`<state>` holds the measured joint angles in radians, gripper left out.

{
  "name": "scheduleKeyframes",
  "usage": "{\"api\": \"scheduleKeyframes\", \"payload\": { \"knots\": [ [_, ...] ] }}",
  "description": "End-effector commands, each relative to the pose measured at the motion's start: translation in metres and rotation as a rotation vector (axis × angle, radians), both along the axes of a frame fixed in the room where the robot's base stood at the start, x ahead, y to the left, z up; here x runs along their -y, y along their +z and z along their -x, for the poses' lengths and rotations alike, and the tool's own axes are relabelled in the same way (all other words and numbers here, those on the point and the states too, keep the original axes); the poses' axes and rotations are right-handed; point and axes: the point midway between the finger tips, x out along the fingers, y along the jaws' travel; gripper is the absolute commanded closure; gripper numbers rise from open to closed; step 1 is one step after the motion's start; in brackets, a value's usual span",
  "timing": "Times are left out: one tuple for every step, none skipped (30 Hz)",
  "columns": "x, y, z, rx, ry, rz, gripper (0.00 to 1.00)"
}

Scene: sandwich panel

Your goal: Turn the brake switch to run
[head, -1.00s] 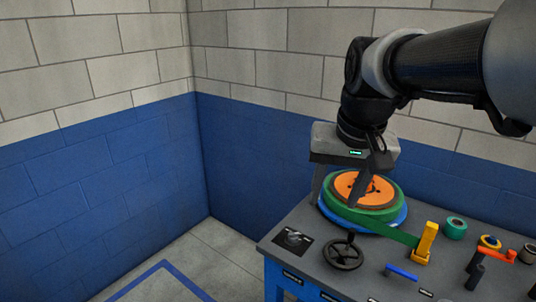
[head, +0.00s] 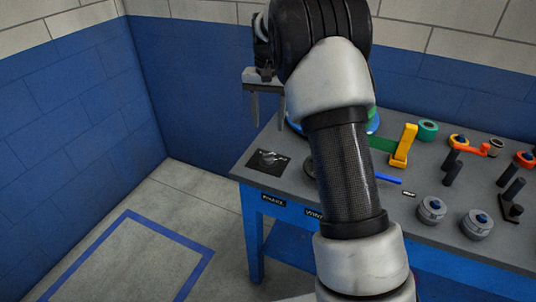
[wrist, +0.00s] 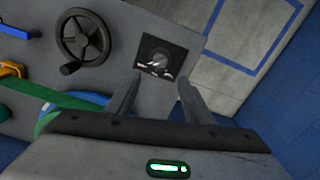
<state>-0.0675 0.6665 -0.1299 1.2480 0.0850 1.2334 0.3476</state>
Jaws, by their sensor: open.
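The brake switch (head: 268,161) is a dark square plate with a grey knob, at the near left corner of the grey bench top (head: 236,172). It also shows in the wrist view (wrist: 158,55), just beyond my fingertips; the knob's exact setting is too small to read. My gripper (head: 267,114) is open and empty, fingers pointing down, above and behind the switch in the head view. In the wrist view my gripper (wrist: 160,82) has its two fingers apart, with the switch plate showing between and past the tips.
A black handwheel (wrist: 84,38) stands beside the switch. My arm hides much of the reel. The floor left of the bench is clear.

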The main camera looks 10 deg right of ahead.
Motion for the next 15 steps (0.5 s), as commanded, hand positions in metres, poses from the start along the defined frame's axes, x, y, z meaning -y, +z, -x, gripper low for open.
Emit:
{"api": "scheduleKeyframes", "payload": {
  "knots": [
    [0.000,-0.015,0.001,-0.003,0.000,0.000,0.53],
    [0.000,-0.021,0.001,-0.004,0.000,0.001,0.53],
    [0.000,-0.030,0.001,-0.004,0.001,0.001,0.53],
    [0.000,-0.037,0.001,-0.004,0.001,0.001,0.53],
    [0.000,-0.044,0.001,-0.004,0.001,0.001,0.53],
    [0.000,-0.052,0.001,-0.004,0.001,0.001,0.53],
    [0.000,-0.059,0.001,-0.004,0.001,0.001,0.53],
    [0.000,-0.065,0.001,-0.002,0.001,0.000,0.53],
    [0.000,-0.074,0.001,-0.003,0.001,0.000,0.53],
    [0.000,-0.080,0.001,-0.002,0.001,0.000,0.53],
    [0.000,-0.086,0.001,-0.003,0.001,0.000,0.53],
    [0.000,-0.093,0.001,-0.002,0.001,0.000,0.53],
    [0.000,-0.098,0.001,-0.002,0.001,-0.001,0.53],
    [0.000,-0.103,0.001,-0.002,0.001,0.000,0.53],
    [0.000,-0.109,0.001,-0.001,0.001,0.000,0.53]
  ]
}}
